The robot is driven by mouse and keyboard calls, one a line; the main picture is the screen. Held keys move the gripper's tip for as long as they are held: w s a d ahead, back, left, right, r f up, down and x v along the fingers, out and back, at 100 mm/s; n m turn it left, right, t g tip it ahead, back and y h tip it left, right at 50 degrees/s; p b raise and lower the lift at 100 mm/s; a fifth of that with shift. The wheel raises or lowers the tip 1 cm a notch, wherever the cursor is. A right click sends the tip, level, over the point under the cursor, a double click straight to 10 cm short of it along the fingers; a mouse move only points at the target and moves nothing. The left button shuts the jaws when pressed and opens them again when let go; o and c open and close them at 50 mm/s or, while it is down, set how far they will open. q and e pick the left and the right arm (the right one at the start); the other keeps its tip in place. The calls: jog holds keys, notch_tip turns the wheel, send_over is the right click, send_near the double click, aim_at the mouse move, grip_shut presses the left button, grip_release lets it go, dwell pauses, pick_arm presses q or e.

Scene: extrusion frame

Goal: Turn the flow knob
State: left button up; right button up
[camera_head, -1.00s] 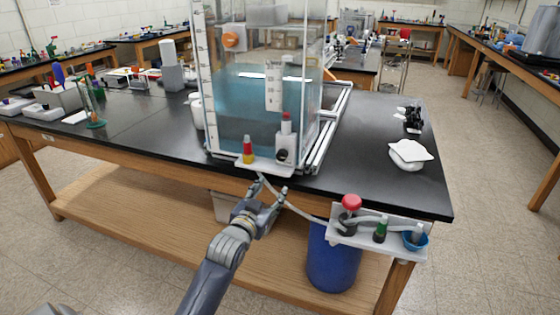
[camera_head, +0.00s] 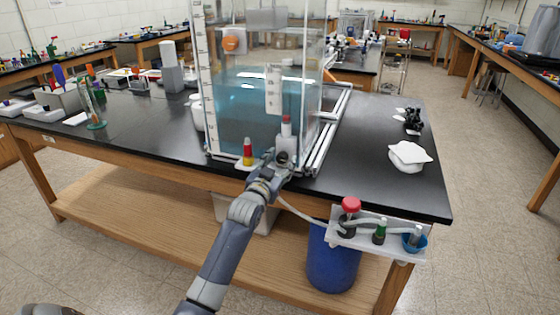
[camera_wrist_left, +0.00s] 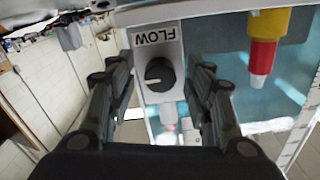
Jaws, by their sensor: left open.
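The flow knob (camera_wrist_left: 159,75) is a black round knob on a white plate marked FLOW (camera_wrist_left: 156,38), seen upside down in the left wrist view. It sits between the two fingers of my left gripper (camera_wrist_left: 160,98), which is open, with a gap on both sides. In the head view my left gripper (camera_head: 272,165) is at the front of the water tank (camera_head: 245,105), over the knob's white block (camera_head: 287,143), and hides part of the knob. My right gripper does not show.
A red and yellow fitting (camera_head: 247,152) stands just left of my gripper and shows in the wrist view (camera_wrist_left: 266,45). A white bracket (camera_head: 372,240) with a red knob (camera_head: 351,203) hangs on the table's front right edge. A blue bin (camera_head: 332,265) stands below.

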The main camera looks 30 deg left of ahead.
pick_arm(q)
jog(key=shift+w+a, duration=0.1)
jog(key=shift+w, duration=0.25)
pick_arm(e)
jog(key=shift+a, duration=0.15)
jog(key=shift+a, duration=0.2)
pick_arm(q)
jog(key=c, duration=1.1)
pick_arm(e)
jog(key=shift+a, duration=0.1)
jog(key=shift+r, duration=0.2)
